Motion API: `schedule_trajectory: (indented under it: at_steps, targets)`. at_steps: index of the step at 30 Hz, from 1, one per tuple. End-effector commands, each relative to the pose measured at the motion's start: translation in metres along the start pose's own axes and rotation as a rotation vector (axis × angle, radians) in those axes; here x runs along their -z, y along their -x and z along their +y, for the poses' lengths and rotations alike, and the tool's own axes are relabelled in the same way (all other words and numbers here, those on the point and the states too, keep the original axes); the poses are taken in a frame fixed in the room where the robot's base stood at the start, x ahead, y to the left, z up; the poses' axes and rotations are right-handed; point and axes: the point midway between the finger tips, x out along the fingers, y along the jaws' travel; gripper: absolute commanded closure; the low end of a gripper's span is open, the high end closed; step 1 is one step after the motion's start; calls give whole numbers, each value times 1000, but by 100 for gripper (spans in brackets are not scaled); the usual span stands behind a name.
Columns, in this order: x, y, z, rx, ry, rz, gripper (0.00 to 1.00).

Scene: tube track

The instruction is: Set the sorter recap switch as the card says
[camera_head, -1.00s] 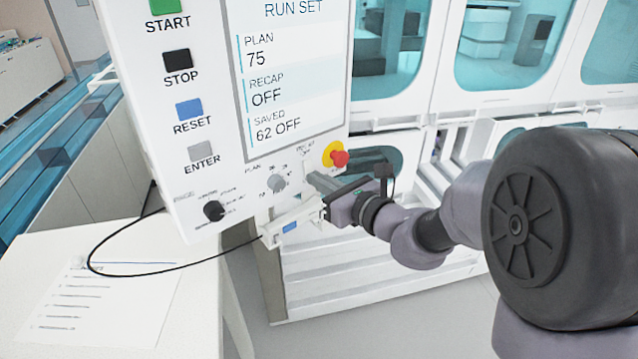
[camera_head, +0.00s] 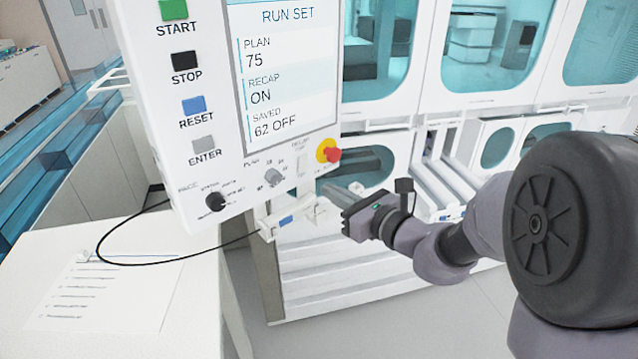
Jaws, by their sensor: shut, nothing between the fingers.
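The sorter's white control panel (camera_head: 205,180) stands left of centre. Its screen (camera_head: 290,80) reads RUN SET, PLAN 75, RECAP ON, SAVED 62 OFF. The recap switch (camera_head: 301,165) is a small white part low on the panel's right side, under a label too small to read surely; its lever position is unclear. My gripper (camera_head: 326,190) is shut and empty, a little right of and below the switch, apart from it. A printed card or sheet (camera_head: 100,295) lies on the white table at lower left; its lines are too small to read.
A plan knob (camera_head: 274,177) and a red emergency button (camera_head: 333,155) on yellow sit near the switch. START, STOP, RESET and ENTER buttons line the panel's left. A scanner-like white holder (camera_head: 288,215) hangs below, with a black cable. Floor at lower right is clear.

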Motion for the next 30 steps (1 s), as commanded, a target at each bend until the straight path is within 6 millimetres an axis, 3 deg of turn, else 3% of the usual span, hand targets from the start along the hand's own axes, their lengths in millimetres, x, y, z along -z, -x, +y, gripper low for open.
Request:
schedule_trajectory:
  at_steps: [3,10,27,29,30]
  targets:
    - [6,28,-1,4,-2,2,100]
    - [15,63,-1,2,-1,2,100]
    - [17,70,2,-6,5,2,100]
    - [11,71,16,-48,49,14,100]
    - [5,73,35,-108,114,33,100]
